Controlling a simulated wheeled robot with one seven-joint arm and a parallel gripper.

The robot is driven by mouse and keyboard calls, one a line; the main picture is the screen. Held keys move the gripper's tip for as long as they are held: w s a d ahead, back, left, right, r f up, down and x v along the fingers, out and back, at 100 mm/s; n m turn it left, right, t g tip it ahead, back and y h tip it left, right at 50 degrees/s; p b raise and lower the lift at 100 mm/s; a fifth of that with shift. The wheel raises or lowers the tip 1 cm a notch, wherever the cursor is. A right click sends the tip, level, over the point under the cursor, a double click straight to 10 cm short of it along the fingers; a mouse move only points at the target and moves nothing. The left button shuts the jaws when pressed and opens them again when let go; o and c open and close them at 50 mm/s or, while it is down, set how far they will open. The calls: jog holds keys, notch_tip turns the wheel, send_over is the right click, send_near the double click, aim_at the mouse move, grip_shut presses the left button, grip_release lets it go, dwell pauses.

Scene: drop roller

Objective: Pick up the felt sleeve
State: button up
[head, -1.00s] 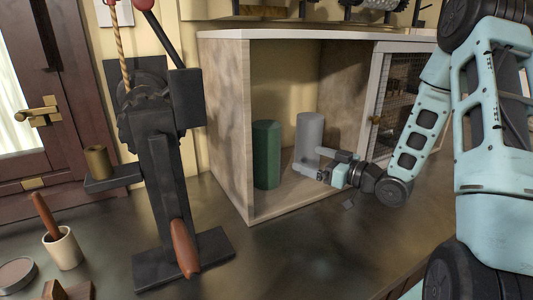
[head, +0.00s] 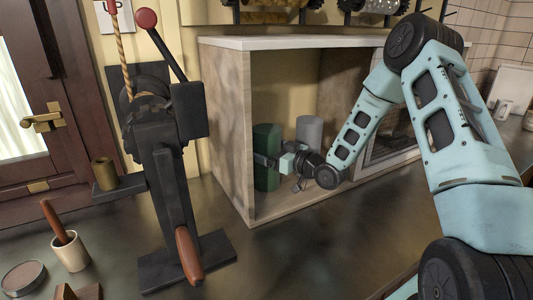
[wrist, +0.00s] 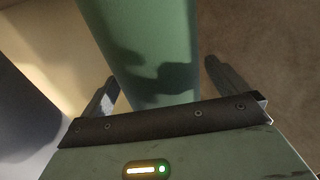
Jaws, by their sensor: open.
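A dark green upright cylinder (head: 267,137), which appears to be the felt sleeve, stands inside the open left part of the cabinet. A grey cylinder (head: 310,129) stands to its right; I cannot rule out that one by looks alone. My gripper (head: 264,160) is open at the green cylinder, which hides part of nothing but is itself crossed by the fingers. In the wrist view, the green cylinder (wrist: 150,55) lies between the two open fingers (wrist: 163,88), with no clear contact. The grey cylinder (wrist: 25,115) is at the left.
The cabinet (head: 228,125) has a side wall left of the green cylinder and a top above it. A black lever press (head: 165,150) stands left of the cabinet. A white cup (head: 70,255) with a handled tool is at the lower left. The counter before the cabinet is clear.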

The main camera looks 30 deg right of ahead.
jog(key=shift+x, duration=1.1)
jog(key=c, duration=1.1)
